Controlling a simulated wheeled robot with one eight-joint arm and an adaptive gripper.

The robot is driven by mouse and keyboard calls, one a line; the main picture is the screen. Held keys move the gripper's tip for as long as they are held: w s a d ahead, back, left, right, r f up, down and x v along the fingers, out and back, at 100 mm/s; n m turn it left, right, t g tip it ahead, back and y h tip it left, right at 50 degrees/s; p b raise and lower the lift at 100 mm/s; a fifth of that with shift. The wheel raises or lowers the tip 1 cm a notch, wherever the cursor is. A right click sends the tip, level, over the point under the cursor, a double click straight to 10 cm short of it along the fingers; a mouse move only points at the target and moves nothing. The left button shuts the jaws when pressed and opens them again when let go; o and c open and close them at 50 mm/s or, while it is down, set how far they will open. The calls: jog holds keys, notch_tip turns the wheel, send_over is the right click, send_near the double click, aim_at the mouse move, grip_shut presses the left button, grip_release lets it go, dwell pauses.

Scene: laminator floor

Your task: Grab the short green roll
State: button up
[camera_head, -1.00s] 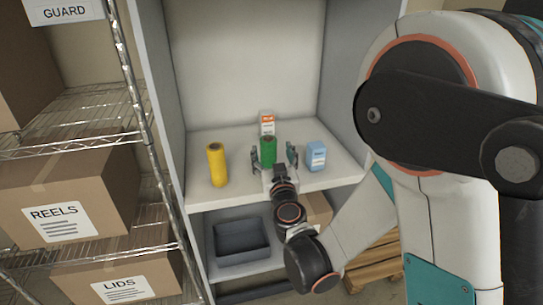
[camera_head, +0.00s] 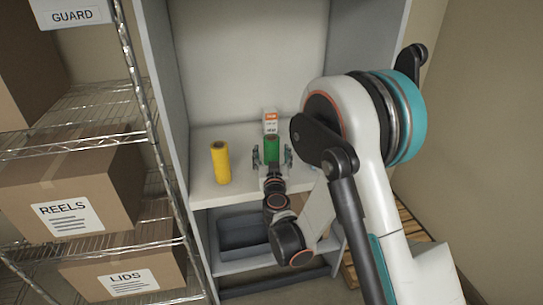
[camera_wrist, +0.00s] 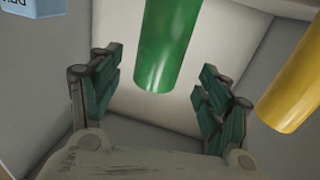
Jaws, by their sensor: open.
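The short green roll (camera_head: 271,145) stands upright on the white shelf, in front of an orange and white box. In the wrist view the green roll (camera_wrist: 168,45) shows in the upper middle, between my fingers, with clear space on each side. My gripper (camera_head: 272,156) is open, one finger to each side of the roll in the head view. In the wrist view my gripper (camera_wrist: 163,75) holds nothing. I cannot tell how deep the roll sits between the fingers.
A taller yellow roll (camera_head: 220,162) stands left of the green one; it is at right in the wrist view (camera_wrist: 298,85). The orange and white box (camera_head: 270,119) is behind. A blue box (camera_wrist: 32,7) shows at the wrist view's upper left. Cabinet walls (camera_head: 165,90) flank the shelf.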

aim_at(272, 151)
jog(key=w+b, duration=0.1)
jog(key=w, duration=0.3)
jog(key=shift+f+b, duration=0.15)
jog(key=shift+b, duration=0.2)
jog(key=shift+w+a, duration=0.1)
jog(key=shift+w, duration=0.55)
jog(key=c, duration=1.4)
